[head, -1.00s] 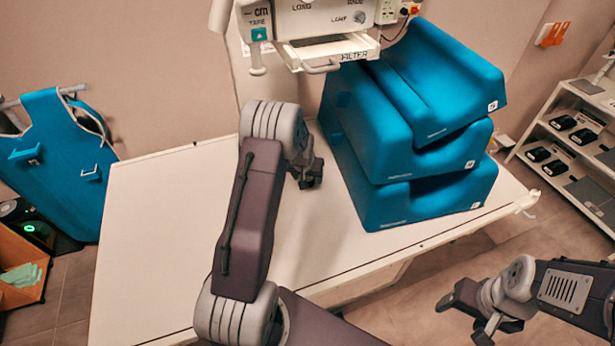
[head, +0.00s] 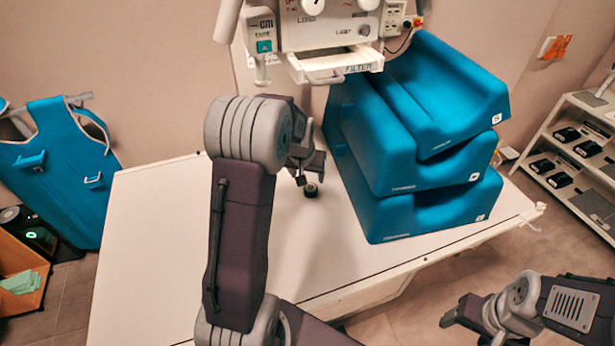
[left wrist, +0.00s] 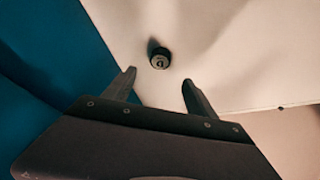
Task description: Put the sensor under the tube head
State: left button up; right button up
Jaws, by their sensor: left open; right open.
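The sensor, a small dark round piece (head: 311,190), stands on the white table (head: 150,240) left of the blue cushions. It also shows in the left wrist view (left wrist: 159,60), beyond the fingertips and between their lines. My left gripper (head: 308,172) is open and empty, just above and beside the sensor; I cannot tell whether they touch in the head view, but the wrist view shows a gap. The tube head (head: 325,25) hangs over the back of the table, with a filter tray under it. My right gripper (head: 462,325) is open and empty, off the table at lower right.
Several stacked blue cushions (head: 410,190) stand close to the right of my left gripper. A shelf rack (head: 560,150) is at the right, a blue apron (head: 60,170) at the left. The table's left part is clear.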

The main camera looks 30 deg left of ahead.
pick_arm(q)
jog(key=s+d+f+m+g, duration=0.1)
jog(key=s+d, duration=0.6)
jog(key=s, duration=0.3)
jog(key=s+d+f+m+g+h, duration=0.1)
jog(key=s+d+m+g, duration=0.1)
jog(key=s+d, duration=0.4)
jog(key=s, duration=0.4)
jog(key=shift+s+d+f, duration=0.2)
jog(key=shift+s+d, duration=0.15)
jog(key=shift+d, duration=0.05)
